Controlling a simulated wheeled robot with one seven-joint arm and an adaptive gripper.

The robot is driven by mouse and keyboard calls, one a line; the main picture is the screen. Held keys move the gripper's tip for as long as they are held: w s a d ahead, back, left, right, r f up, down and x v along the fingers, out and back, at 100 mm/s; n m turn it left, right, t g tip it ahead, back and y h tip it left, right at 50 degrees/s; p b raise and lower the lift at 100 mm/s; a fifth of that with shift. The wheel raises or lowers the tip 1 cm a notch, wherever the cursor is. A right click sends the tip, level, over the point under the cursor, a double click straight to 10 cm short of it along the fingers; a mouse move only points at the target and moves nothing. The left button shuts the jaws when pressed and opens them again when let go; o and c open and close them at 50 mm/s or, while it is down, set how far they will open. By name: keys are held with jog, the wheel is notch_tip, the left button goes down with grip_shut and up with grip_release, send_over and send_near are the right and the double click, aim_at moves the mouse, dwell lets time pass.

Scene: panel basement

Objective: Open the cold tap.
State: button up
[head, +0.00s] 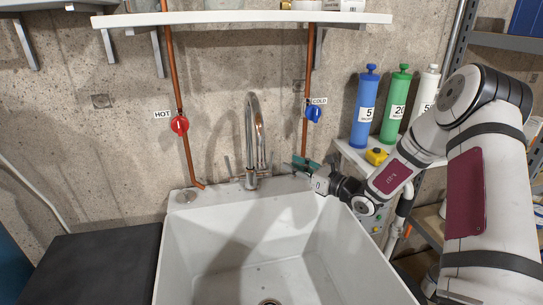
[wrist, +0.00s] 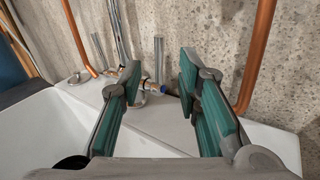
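The chrome mixer faucet (head: 250,150) stands at the back rim of the white sink, with a slim lever on each side. In the wrist view, the cold tap lever (wrist: 158,60) stands upright on the faucet's right side, with a blue ring (wrist: 162,88) near its base. My gripper (head: 302,163) is to the right of the faucet, low over the sink's back rim. Its teal fingers (wrist: 160,80) are open, and the cold lever and blue ring show between and beyond them. No contact with the lever is visible.
A blue valve (head: 313,114) labelled COLD is on the right copper pipe; a red valve (head: 180,125) labelled HOT is on the left one. The right pipe (wrist: 259,50) passes close to my right finger. A shelf (head: 240,18) hangs above; the sink basin (head: 230,240) is empty.

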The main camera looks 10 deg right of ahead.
aim_at(272, 156)
jog(key=x, duration=0.9)
jog(key=shift+w+a, duration=0.2)
jog(key=shift+w, duration=0.05)
grip_shut()
